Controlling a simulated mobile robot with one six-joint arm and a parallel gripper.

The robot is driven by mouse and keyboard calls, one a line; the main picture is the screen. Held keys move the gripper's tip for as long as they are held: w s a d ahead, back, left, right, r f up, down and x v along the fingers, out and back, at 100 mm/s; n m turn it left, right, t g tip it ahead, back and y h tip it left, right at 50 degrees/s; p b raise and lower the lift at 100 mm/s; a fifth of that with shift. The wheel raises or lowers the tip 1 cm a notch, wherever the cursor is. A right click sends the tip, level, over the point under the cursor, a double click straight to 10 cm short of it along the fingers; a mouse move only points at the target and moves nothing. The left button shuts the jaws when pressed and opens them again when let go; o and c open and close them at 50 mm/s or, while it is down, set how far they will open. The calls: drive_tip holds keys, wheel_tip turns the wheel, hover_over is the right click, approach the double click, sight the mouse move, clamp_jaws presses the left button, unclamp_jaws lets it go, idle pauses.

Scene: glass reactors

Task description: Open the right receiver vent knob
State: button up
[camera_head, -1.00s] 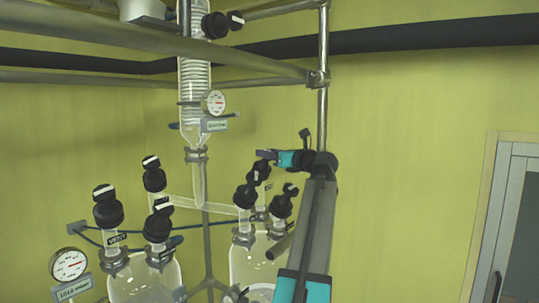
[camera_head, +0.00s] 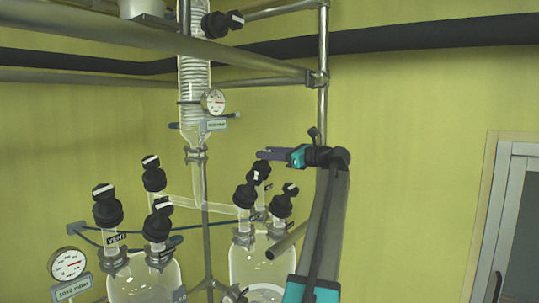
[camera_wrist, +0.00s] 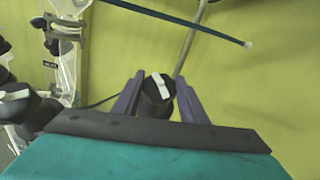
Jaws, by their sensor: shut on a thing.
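The right receiver (camera_head: 255,265) is a clear glass flask with several black knobs on top. My gripper (camera_head: 262,154) is above its rear knob (camera_head: 260,170), which is partly hidden in the head view. In the wrist view my gripper (camera_wrist: 158,100) has its purple fingers on either side of a black knob (camera_wrist: 156,98) with a white bar on top, and is shut on it. The bar points nearly up and down in the picture, slightly tilted. A small label below the rear knob is too small to read.
Other knobs on the right receiver stand close by, front left (camera_head: 245,194) and front right (camera_head: 283,202). The left receiver (camera_head: 145,280) has its own black knobs, one above a VENT label (camera_head: 116,239). A metal post (camera_head: 323,110) rises behind my arm. Free room lies to the right.

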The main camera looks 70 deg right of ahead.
drive_tip(key=shift+d+n+y, duration=0.15)
drive_tip(key=shift+n+y, duration=0.65)
drive_tip(key=shift+n, duration=0.3)
drive_tip(key=o, duration=1.1)
drive_tip(key=shift+c, duration=0.2)
drive_tip(key=shift+r, duration=0.1)
drive_tip(key=shift+r+b, duration=0.7)
drive_tip(key=shift+r, duration=0.95)
drive_tip(key=s+a+b, duration=0.1)
drive_tip(key=s+a, duration=0.1)
drive_tip(key=a, duration=0.5)
drive_tip(key=s+a+r+b, duration=0.1)
drive_tip(key=s+a+b, duration=0.1)
drive_tip(key=a, duration=0.6)
drive_tip(key=shift+s+a+r, duration=0.15)
drive_tip(key=shift+s+r, duration=0.1)
drive_tip(key=shift+s, duration=0.6)
